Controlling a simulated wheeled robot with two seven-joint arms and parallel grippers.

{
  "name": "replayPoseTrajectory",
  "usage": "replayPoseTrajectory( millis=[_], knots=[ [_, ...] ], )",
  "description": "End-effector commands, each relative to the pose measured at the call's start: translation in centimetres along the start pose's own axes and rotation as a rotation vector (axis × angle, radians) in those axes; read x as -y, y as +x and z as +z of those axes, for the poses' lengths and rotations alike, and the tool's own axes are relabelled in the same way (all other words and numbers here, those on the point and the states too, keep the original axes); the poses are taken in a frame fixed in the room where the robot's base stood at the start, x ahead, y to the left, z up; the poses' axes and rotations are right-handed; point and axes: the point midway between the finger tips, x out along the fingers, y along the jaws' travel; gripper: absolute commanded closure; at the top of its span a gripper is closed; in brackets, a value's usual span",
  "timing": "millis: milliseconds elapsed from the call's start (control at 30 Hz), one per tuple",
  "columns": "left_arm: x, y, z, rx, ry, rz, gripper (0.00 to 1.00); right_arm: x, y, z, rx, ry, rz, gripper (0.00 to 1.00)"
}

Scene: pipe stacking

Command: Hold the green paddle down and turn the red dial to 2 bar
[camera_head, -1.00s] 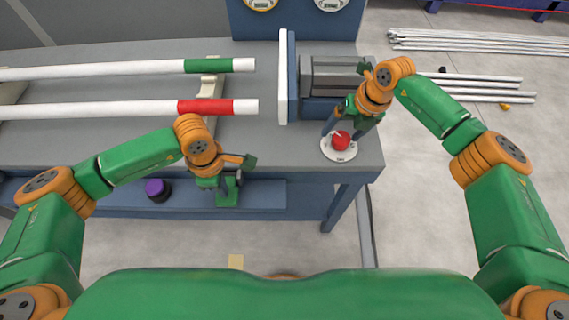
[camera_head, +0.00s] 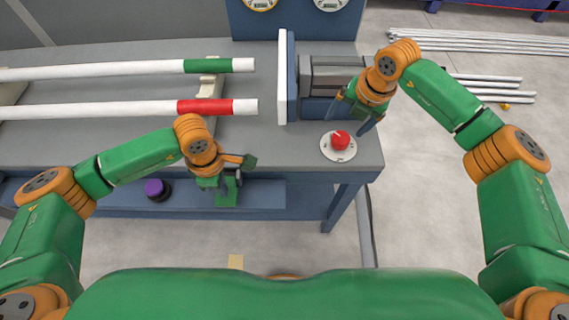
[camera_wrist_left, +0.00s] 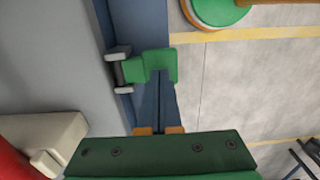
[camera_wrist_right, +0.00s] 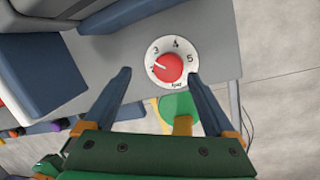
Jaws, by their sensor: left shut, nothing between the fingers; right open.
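The red dial (camera_head: 341,140) sits on a white round scale at the right front corner of the bench. In the right wrist view the dial (camera_wrist_right: 168,67) shows 3, 4 and 5; its white pointer points left, just below the 3. The figure there is unreadable. My right gripper (camera_wrist_right: 160,74) is open, its fingers apart and clear of the knob; in the head view it (camera_head: 352,113) is above and behind the dial. The green paddle (camera_head: 230,188) is at the bench's front edge. My left gripper (camera_wrist_left: 156,78) is shut and empty, its fingertips at the paddle (camera_wrist_left: 134,70); contact is unclear.
Two white pipes, with a green band (camera_head: 208,66) and a red band (camera_head: 205,106), lie on supports at left. An upright white plate (camera_head: 283,76) and a grey block stand behind the dial. A purple button (camera_head: 156,189) is on the lower shelf.

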Motion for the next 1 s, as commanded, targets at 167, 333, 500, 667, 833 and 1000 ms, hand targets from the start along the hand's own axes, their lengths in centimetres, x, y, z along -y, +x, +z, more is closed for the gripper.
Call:
replayPoseTrajectory(
  millis=[167,333,500,667,833,1000],
  knots=[
    [0.00,0.00,0.00,0.000,0.000,0.000,1.00,-0.09,0.00,-0.06,0.060,0.272,-0.035,0.10],
    [0.00,0.00,0.00,0.000,0.000,0.000,1.00,-0.11,0.02,-0.07,0.106,0.487,-0.062,0.10],
    [0.00,0.00,0.00,0.000,0.000,0.000,1.00,-0.08,0.02,-0.05,0.156,0.722,-0.093,0.10],
    [0.00,0.00,0.00,0.000,0.000,0.000,1.00,-0.11,0.02,-0.04,0.217,1.010,-0.129,0.10],
    [0.00,0.00,0.00,0.000,0.000,0.000,1.00,-0.02,-0.01,0.00,0.231,1.068,-0.136,0.10],
    [0.00,0.00,0.00,0.000,0.000,0.000,1.00,0.08,0.35,-0.06,0.230,1.066,-0.137,0.10]
  ],
)
